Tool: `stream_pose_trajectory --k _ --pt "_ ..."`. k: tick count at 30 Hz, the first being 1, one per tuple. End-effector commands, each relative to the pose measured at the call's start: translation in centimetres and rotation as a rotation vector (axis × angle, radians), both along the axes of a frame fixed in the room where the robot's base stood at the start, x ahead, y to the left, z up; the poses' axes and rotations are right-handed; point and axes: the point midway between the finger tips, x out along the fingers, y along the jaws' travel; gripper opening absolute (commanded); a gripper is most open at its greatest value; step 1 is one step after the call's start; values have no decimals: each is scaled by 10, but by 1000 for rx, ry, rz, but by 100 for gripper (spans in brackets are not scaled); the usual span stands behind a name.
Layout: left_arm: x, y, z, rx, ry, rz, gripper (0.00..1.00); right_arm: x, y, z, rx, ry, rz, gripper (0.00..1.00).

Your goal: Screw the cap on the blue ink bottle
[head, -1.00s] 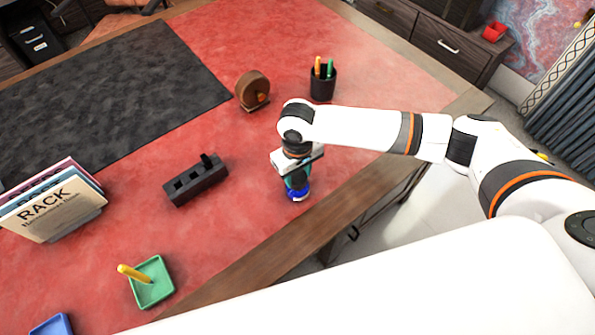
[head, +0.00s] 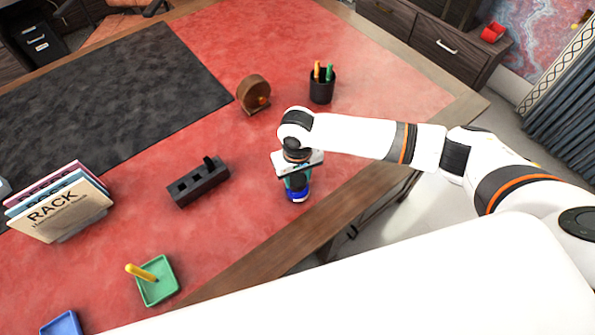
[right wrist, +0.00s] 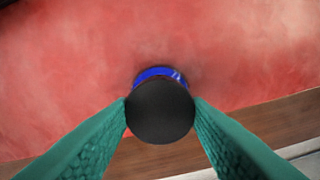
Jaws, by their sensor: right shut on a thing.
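My right gripper (head: 297,184) points down over the desk near its front edge. In the right wrist view its two teal fingers are shut on a round black cap (right wrist: 160,110), which sits between the fingertips. The blue ink bottle (head: 298,196) stands on the red desk top directly below the gripper. In the right wrist view only a blue rim of the bottle (right wrist: 160,73) shows behind the cap. The cap hides the bottle's neck, so I cannot tell whether the thread is engaged. My left gripper is not in view.
A black slotted block (head: 198,182) lies left of the bottle. A brown wheel-shaped item (head: 253,94) and a pen cup (head: 321,88) stand behind. A green tray (head: 157,291) with a yellow stick, a blue tray (head: 62,325) and a file rack (head: 62,214) are left.

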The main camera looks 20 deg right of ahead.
Motion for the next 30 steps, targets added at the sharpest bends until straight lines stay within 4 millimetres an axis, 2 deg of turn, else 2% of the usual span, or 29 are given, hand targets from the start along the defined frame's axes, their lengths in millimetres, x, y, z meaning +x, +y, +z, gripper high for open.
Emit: stream_pose_trajectory --k 9,24,30 --pt "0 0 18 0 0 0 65 -2 0 0 -1 6 -117 22" --pt "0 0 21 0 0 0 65 -2 0 -2 -2 6 -156 22" --pt "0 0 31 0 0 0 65 -3 0 0 -1 7 -213 22"
